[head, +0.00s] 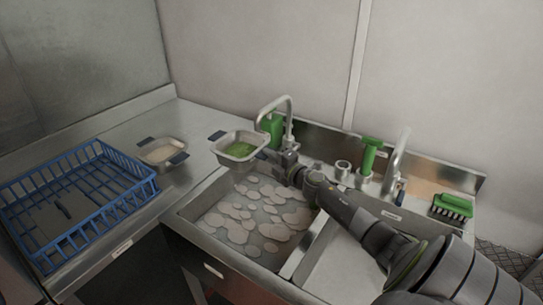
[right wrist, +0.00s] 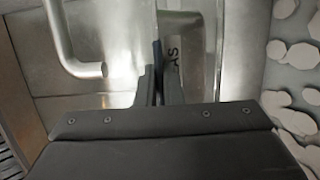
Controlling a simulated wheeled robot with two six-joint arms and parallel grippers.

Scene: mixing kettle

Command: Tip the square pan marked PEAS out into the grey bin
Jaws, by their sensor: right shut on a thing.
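A square metal pan with green contents (head: 239,147) is held up by my right gripper (head: 275,155) above the back left corner of the sink. It looks roughly level. In the right wrist view my right gripper (right wrist: 158,88) is shut on the pan's dark handle, and the pan's side (right wrist: 185,45) shows part of a marking, "AS". My left gripper is not in view. I see no grey bin in these frames.
The sink basin (head: 255,218) holds several pale flat pieces. A second square pan (head: 162,152) with pale contents stands on the counter next to a blue rack (head: 78,200).

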